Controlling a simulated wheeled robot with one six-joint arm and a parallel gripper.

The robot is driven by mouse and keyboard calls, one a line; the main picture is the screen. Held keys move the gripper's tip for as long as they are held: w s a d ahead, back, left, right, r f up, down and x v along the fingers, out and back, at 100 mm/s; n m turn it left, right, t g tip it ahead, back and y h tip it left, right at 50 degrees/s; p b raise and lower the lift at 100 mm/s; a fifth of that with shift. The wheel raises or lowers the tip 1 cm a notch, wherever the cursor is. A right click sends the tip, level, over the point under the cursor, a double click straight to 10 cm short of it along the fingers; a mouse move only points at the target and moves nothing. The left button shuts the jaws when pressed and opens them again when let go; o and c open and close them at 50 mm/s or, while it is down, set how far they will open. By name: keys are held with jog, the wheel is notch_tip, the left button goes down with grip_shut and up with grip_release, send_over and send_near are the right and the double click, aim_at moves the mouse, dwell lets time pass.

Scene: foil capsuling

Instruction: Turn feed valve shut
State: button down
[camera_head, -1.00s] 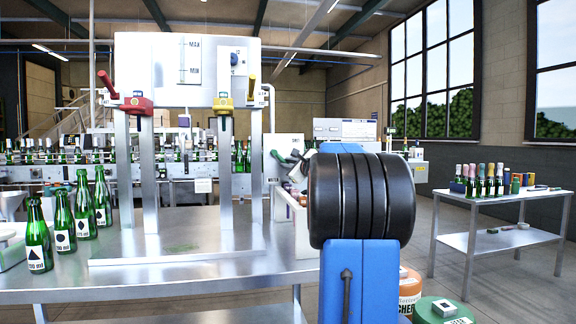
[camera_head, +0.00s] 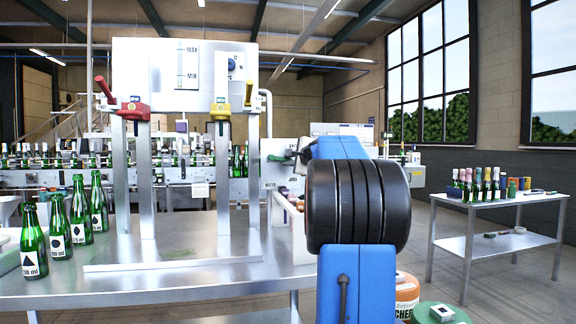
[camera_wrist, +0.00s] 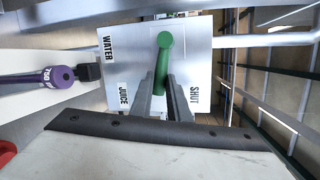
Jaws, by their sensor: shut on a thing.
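The feed valve's green handle (camera_wrist: 164,62) shows in the wrist view, with a round end towards the top of the picture. It lies over a pale panel (camera_wrist: 130,55) lettered WATER and JUICE on the left and SHUT at lower right. My gripper (camera_wrist: 162,92) is shut on the green handle, a grey finger on each side of its lower part. The handle lies between the JUICE and SHUT labels, in line with neither. In the head view the panel (camera_head: 272,186) and green handle (camera_head: 277,158) show left of my blue and black arm, which hides most of the gripper.
A purple fitting (camera_wrist: 40,80) marked 750 is at the left of the wrist view. A metal table (camera_head: 190,275) carries green bottles (camera_head: 79,208) and a filler tank (camera_head: 150,75) with red (camera_head: 133,109) and yellow (camera_head: 221,107) valves. A side table (camera_head: 500,200) stands at right.

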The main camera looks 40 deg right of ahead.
jog(key=shift+r+n+g, duration=0.3)
jog(key=shift+r+n, duration=0.4)
jog(key=shift+n, duration=0.3)
jog(key=c, duration=1.7)
grip_release()
jog(key=v, duration=1.7)
jog(key=shift+s+a+f, duration=0.1)
jog(key=shift+a, duration=0.25)
